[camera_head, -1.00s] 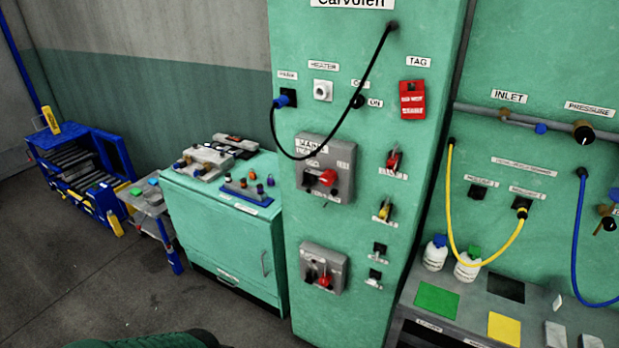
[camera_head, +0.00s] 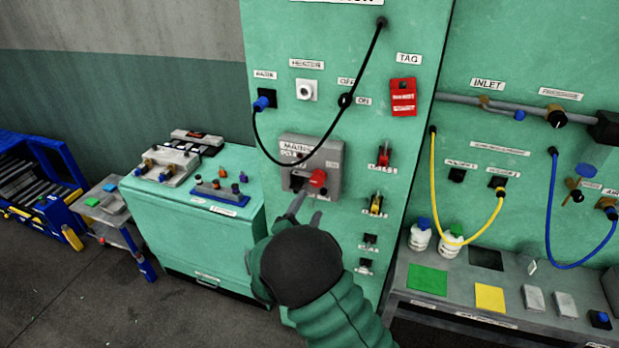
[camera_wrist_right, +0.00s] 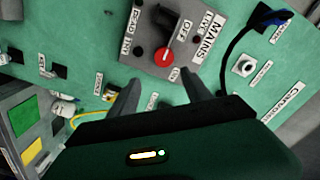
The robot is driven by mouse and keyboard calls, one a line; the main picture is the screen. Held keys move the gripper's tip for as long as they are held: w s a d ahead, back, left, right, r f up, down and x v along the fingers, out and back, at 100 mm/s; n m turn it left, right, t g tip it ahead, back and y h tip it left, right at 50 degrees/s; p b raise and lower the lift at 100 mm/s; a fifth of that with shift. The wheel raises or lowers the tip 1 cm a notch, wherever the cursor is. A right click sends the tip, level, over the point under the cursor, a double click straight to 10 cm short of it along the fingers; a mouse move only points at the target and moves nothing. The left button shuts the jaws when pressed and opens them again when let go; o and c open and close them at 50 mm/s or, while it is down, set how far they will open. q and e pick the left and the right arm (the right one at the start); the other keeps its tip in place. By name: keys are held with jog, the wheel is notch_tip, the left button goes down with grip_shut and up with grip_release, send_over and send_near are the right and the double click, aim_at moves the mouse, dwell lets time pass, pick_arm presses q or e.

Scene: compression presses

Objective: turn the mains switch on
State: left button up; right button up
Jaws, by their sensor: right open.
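The mains switch is a grey box (camera_head: 325,150) on the green cabinet front, with a red knob (camera_head: 318,178) on a dark lever. In the right wrist view the grey plate (camera_wrist_right: 205,20) reads MAINS, with OFF and ON marks, and the red knob (camera_wrist_right: 165,57) lies ahead of the jaws. My right gripper (camera_head: 306,203) is just below the switch box, its fingers pointing up at it. In the right wrist view the gripper (camera_wrist_right: 158,90) is open and empty, apart from the knob. My left gripper is out of view. My right forearm hides the lower cabinet.
A black cable (camera_head: 322,135) hangs across the switch box's upper part. A red tag (camera_head: 403,97), a red-handled switch (camera_head: 384,155) and a yellow one (camera_head: 376,204) sit to the right. A green side cabinet (camera_head: 150,215) stands left; a grey bench (camera_head: 400,300) stands right.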

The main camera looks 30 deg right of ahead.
aim_at(315, 184)
jog(key=p+x, duration=0.1)
jog(key=x, duration=0.4)
jog(key=shift+w+f, duration=0.1)
jog(key=shift+w, duration=0.25)
jog(key=w, duration=0.1)
jog(key=w+d+p, duration=0.1)
jog(key=w+p, duration=0.1)
jog(key=w, duration=0.1)
jog(key=shift+d+r, duration=0.2)
jog(key=shift+r, duration=0.1)
jog(key=shift+w+d+p, duration=0.25)
jog(key=shift+d+p, duration=0.05)
jog(key=shift+d, duration=0.45)
jog(key=shift+d+f, duration=0.3)
jog(key=shift+d, duration=0.4)
jog(key=shift+c, duration=1.1)
jog(key=shift+s, duration=0.1)
jog(key=shift+c, duration=1.4)
jog(key=shift+a, duration=0.4)
jog(key=c, duration=0.7)
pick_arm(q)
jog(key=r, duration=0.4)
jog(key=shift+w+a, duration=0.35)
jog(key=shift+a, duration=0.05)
pick_arm(e)
jog(key=shift+f, duration=0.1)
grip_shut()
